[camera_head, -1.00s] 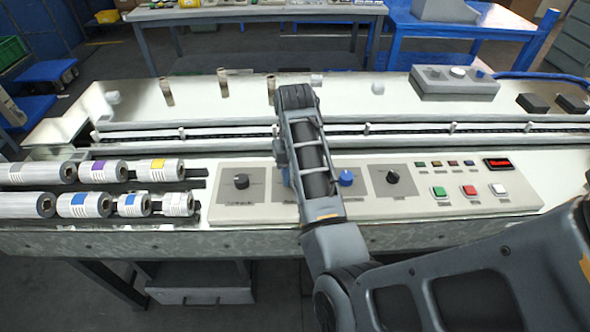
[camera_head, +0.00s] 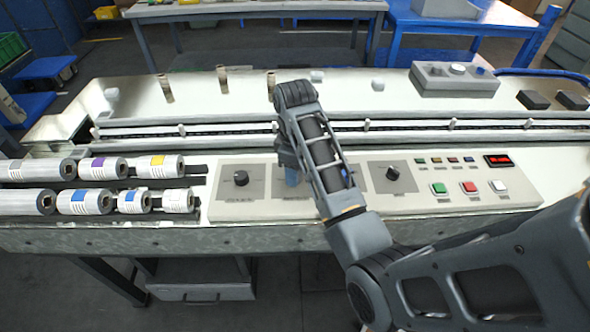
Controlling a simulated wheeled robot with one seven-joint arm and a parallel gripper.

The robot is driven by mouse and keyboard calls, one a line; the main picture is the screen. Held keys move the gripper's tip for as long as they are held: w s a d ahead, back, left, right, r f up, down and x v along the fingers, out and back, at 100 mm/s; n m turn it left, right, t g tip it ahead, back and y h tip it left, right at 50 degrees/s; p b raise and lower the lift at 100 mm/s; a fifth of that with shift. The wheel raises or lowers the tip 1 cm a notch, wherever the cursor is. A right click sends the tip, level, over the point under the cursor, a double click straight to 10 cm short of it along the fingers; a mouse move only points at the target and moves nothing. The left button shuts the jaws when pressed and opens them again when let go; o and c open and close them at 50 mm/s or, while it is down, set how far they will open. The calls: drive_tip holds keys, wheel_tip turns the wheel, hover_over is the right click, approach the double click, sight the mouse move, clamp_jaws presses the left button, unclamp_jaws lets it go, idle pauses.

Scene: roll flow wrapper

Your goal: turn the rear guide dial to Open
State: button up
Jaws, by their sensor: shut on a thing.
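The front control panel (camera_head: 440,207) has a black dial (camera_head: 240,178) at its left and another black dial (camera_head: 392,173) right of centre. A blue dial (camera_head: 291,178) shows between them, just under my gripper (camera_head: 290,168). My gripper points down at this blue dial and is shut on it; its fingers are small and partly hidden by my wrist. My forearm covers the panel to the right of it, where a second blue dial stood in the earlier view. The labels are too small to read, so I cannot tell which dial is the rear guide or its setting.
Green, red and white buttons (camera_head: 468,188) and a red display (camera_head: 498,161) are at the panel's right. Several film rolls (camera_head: 85,202) lie at the left. A guide rail (camera_head: 400,128) runs behind the panel. A grey box (camera_head: 455,80) with knobs stands at the back right.

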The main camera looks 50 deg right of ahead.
drive_tip(key=n, duration=0.6)
drive_tip(key=shift+n, duration=0.3)
drive_tip(key=n, duration=0.6)
drive_tip(key=shift+w, duration=0.1)
drive_tip(key=shift+n, duration=0.4)
drive_tip(key=o, duration=1.1)
drive_tip(key=shift+c, duration=0.2)
